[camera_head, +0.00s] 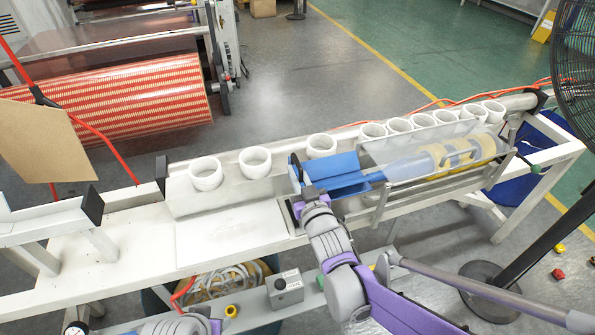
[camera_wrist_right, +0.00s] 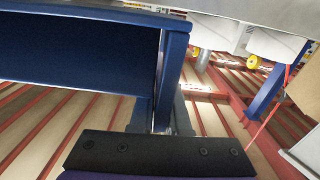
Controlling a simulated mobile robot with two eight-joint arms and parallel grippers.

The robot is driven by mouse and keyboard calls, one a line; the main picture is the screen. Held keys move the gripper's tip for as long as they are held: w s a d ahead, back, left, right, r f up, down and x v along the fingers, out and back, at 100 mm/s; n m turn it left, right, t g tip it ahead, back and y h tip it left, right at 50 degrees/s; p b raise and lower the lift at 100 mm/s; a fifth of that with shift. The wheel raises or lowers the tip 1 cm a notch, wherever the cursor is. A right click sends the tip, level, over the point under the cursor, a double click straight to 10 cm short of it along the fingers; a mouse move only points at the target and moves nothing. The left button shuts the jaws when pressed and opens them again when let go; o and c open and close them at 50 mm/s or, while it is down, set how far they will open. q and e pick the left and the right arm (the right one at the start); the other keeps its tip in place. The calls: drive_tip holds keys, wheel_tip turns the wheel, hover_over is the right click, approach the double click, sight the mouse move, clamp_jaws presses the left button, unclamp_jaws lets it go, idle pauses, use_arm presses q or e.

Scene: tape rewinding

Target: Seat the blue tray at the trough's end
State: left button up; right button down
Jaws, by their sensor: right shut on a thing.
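The blue tray (camera_head: 334,168) is at the left end of the trough (camera_head: 440,184) in the head view, its narrow end by the trough's mouth. I cannot tell whether it is fully seated. My right gripper (camera_head: 302,188) is shut on the tray at its left end, and its fingertips are partly hidden. In the right wrist view the tray's blue wall (camera_wrist_right: 80,52) fills the upper left, above a black part of my gripper. The trough holds yellowish tape rolls (camera_head: 450,156) under a clear cover.
Several white rings (camera_head: 254,162) stand along the rail behind the trough. A bare white bench top (camera_head: 230,232) lies left of the tray. A grey switch box (camera_head: 286,288) is in front of the bench. A black fan (camera_head: 578,60) stands at the right.

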drive_tip(key=shift+f+b, duration=2.5)
drive_tip(key=shift+f, duration=1.1)
drive_tip(key=shift+f+b, duration=0.9)
drive_tip(key=shift+f, duration=0.25)
idle(1.9)
drive_tip(key=c, duration=0.8)
unclamp_jaws()
drive_tip(key=v, duration=1)
drive_tip(key=shift+s+d+p, duration=0.15)
drive_tip(key=shift+s+p, duration=0.15)
drive_tip(key=shift+s, duration=0.1)
